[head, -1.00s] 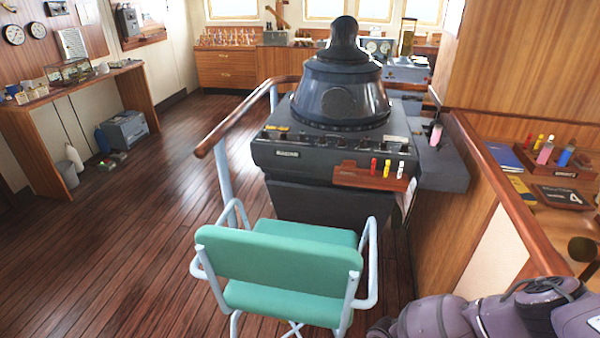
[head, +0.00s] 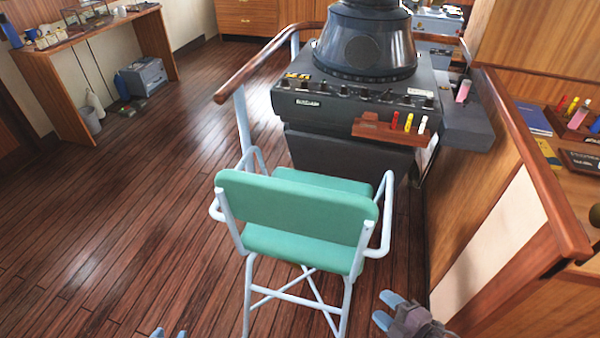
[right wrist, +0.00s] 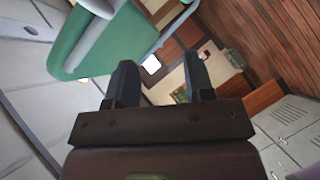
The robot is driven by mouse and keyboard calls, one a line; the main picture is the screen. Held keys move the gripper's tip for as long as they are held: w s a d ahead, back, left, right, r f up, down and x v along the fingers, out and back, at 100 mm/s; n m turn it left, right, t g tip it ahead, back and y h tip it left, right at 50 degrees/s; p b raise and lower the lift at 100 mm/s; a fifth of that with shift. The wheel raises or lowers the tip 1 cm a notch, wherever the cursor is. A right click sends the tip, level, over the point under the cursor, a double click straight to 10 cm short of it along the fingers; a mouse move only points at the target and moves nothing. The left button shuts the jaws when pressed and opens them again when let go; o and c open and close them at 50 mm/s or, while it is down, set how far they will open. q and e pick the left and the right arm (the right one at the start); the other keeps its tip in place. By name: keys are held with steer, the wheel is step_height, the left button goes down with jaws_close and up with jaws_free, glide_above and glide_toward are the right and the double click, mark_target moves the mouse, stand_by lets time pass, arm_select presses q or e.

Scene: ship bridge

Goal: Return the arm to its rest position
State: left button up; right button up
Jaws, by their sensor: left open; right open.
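My right gripper (head: 386,309) is low at the bottom of the head view, just right of the green chair's legs. In the right wrist view its two dark fingers (right wrist: 155,85) stand apart with nothing between them. My left gripper (head: 168,333) shows only as blue fingertips at the bottom edge, left of the chair, over the wood floor. The fingertips are apart and hold nothing that I can see. The rest of the left arm is out of view.
A green chair (head: 295,212) with pale blue tube legs stands between my grippers, before the dark console (head: 330,105). A wood-edged counter (head: 525,165) bounds the right side. A curved wooden handrail (head: 250,70) stands left of the console. The floor (head: 120,220) at left is clear.

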steer(key=s+d+r+m+g+h, duration=0.1)
steer(key=s+d+m+h, duration=0.5)
steer(key=d, duration=0.5)
steer(key=s+d+m+h, duration=0.3)
steer(key=d+m, duration=0.5)
steer(key=d, duration=0.2)
arm_select(q)
steer(key=shift+b+x, duration=0.85)
steer(key=shift+b, duration=0.65)
arm_select(e)
steer(key=w+a+f+m, duration=0.1)
steer(key=a+m, duration=0.1)
steer(key=a, duration=0.4)
steer(key=w+a+f+m, duration=0.1)
steer(key=w+a+m, duration=0.1)
steer(key=a, duration=0.4)
steer(key=shift+a+f+m+t+y, duration=0.3)
steer(key=shift+a+t, duration=0.1)
arm_select(q)
steer(key=shift+s+d+f, duration=0.1)
steer(key=shift+f, duration=0.05)
arm_select(e)
steer(key=shift+c, duration=0.6)
arm_select(q)
steer(key=shift+f, duration=0.1)
arm_select(e)
steer(key=shift+s, duration=0.1)
